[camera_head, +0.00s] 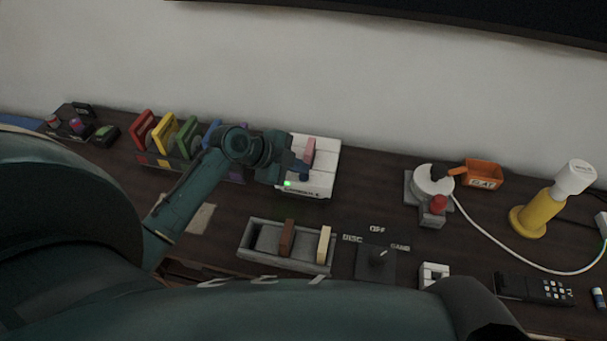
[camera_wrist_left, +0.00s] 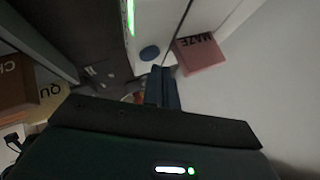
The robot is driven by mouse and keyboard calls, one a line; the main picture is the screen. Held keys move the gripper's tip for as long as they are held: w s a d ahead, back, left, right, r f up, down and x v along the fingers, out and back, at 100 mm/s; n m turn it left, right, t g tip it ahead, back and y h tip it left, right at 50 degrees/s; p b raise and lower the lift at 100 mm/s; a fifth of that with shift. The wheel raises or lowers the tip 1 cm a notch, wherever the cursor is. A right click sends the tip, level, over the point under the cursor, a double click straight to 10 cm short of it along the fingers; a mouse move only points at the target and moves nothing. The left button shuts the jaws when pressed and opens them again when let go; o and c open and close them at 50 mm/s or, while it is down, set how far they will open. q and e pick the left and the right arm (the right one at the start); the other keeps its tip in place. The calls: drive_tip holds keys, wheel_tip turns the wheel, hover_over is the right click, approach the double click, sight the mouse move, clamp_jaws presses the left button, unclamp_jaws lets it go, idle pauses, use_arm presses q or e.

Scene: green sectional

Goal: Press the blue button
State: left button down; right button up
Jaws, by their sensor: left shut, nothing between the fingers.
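The blue button (camera_wrist_left: 149,53) is a flat round disc on the white face of a box, clear in the left wrist view. In the head view it is a small dark blue spot (camera_head: 304,178) on the front part of the white box (camera_head: 322,182), partly hidden by my gripper. My left gripper (camera_head: 296,165) is shut and empty, over the box's left side. In the left wrist view its closed fingertips (camera_wrist_left: 162,72) lie just below the button in the picture. I cannot tell whether they touch it.
A pink block (camera_head: 309,150) marked MAZE stands on the box, close to the fingers. Coloured upright pieces (camera_head: 165,138) stand to the left. A grey tray (camera_head: 262,256) lies in front. A white device with a red knob (camera_head: 438,203) stands right. The wall is behind.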

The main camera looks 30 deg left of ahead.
idle(0.4)
use_arm(q)
drive_tip(key=shift+f+b, duration=0.35)
drive_tip(key=shift+f, duration=0.15)
idle(0.3)
drive_tip(key=shift+r, duration=0.1)
drive_tip(key=shift+r+p, duration=0.45)
drive_tip(key=shift+p, duration=0.05)
